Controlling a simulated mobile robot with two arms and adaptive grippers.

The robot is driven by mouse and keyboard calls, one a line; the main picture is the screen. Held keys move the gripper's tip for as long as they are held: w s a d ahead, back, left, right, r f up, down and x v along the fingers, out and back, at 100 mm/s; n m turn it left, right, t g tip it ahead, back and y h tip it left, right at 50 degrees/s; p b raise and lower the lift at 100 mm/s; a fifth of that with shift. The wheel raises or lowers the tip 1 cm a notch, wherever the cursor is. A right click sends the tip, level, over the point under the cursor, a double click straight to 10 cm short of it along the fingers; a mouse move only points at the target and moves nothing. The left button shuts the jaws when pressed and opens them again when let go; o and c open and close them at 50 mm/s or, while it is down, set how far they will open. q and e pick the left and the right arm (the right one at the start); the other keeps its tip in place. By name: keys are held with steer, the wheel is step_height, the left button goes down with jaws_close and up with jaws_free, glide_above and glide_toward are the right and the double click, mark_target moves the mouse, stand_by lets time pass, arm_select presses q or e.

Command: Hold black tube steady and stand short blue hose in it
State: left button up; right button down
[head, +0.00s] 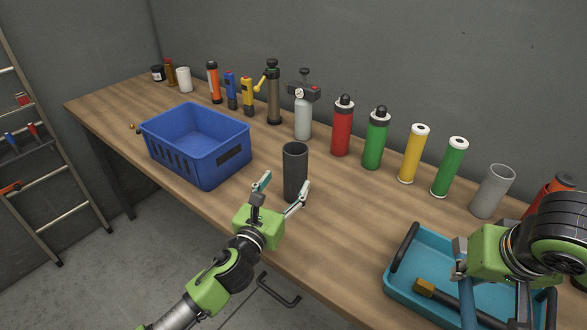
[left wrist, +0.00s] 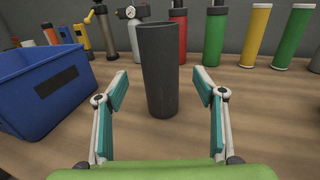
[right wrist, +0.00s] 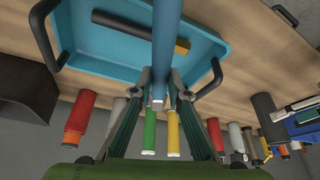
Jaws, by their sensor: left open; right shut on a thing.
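The black tube (head: 295,172) stands upright on the workbench, right of the blue crate. My left gripper (head: 283,190) is open in front of it. In the left wrist view the black tube (left wrist: 157,70) stands upright just beyond the two spread fingers, which do not appear to touch it. My right gripper (head: 461,262) is over the teal tray at the right. In the right wrist view its fingers are shut on the short blue hose (right wrist: 167,45), whose light end shows between them. In the head view the arm and gripper hide much of the hose.
The teal tray (head: 399,283) with black handles holds a dark-handled tool with a brass-coloured block (head: 425,286). A blue crate (head: 197,170) stands left of the black tube. Several cylinders and a grey tube (head: 491,192) line the back. Bare bench lies between black tube and tray.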

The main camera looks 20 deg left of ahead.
mark_target(296, 168)
arm_select(q)
steer(key=w, duration=0.8)
steer(key=shift+d+f, duration=0.1)
steer(key=shift+d, duration=0.2)
steer(key=shift+s, duration=0.1)
steer(key=c, duration=1.3)
steer(key=shift+c, duration=0.2)
